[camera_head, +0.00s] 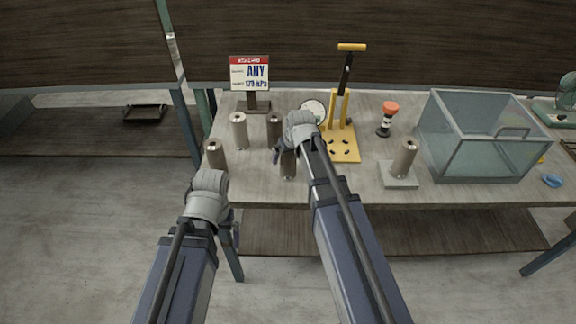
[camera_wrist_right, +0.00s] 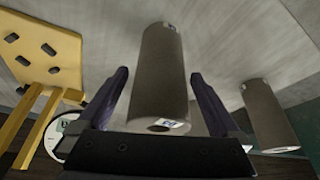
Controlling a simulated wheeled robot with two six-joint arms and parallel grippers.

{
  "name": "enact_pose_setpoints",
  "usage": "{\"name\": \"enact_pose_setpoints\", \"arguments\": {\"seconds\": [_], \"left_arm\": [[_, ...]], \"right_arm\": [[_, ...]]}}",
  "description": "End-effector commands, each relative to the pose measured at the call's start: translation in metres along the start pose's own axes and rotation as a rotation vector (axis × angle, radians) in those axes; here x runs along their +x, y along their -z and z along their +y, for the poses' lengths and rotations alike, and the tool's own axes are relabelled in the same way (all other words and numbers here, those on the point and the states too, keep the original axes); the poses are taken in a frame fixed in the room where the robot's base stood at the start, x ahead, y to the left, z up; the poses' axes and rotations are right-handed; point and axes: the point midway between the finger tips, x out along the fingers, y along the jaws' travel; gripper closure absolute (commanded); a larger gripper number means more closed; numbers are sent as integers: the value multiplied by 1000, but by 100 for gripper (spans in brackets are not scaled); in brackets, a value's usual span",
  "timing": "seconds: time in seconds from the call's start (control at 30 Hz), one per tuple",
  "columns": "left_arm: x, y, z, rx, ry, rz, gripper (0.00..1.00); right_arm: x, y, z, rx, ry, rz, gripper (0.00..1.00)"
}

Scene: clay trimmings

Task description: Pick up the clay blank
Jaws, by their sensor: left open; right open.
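Several grey-brown clay cylinders with a hole in the top stand on the table. In the head view one clay blank (camera_head: 288,166) stands partly hidden under my right gripper (camera_head: 285,151). In the right wrist view this blank (camera_wrist_right: 159,75) lies between the two open dark fingers, with a gap to each side; a small label shows at its end. Other cylinders stand at the back left (camera_head: 239,132), behind the right gripper (camera_head: 274,130) and at the left edge (camera_head: 214,154). My left gripper (camera_head: 236,234) is open and empty beside the table's left front edge; its fingers are mostly hidden.
A yellow press (camera_head: 343,146), a round dial (camera_head: 312,108) and a sign (camera_head: 250,73) stand at the back. Right of them are a red-topped item (camera_head: 388,115), a cylinder on a block (camera_head: 398,180) and a glass tank (camera_head: 470,150). A neighbouring cylinder (camera_wrist_right: 268,115) is close to the right gripper.

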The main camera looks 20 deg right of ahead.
Motion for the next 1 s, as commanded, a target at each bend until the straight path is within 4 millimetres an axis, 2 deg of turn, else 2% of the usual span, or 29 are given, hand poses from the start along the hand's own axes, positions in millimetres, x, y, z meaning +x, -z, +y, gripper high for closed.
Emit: {"name": "enact_pose_setpoints", "arguments": {"seconds": [0.03,0.07,0.33,1.0], "left_arm": [[9,0,1,0,0,0,0],[9,1,1,0,0,0,0],[7,0,1,0,0,0,0],[7,0,1,0,0,0,0]], "right_arm": [[9,-1,0,0,0,0,0],[10,-1,0,0,0,0,0],[8,0,0,0,0,0,2],[8,0,0,0,0,0,78]]}}
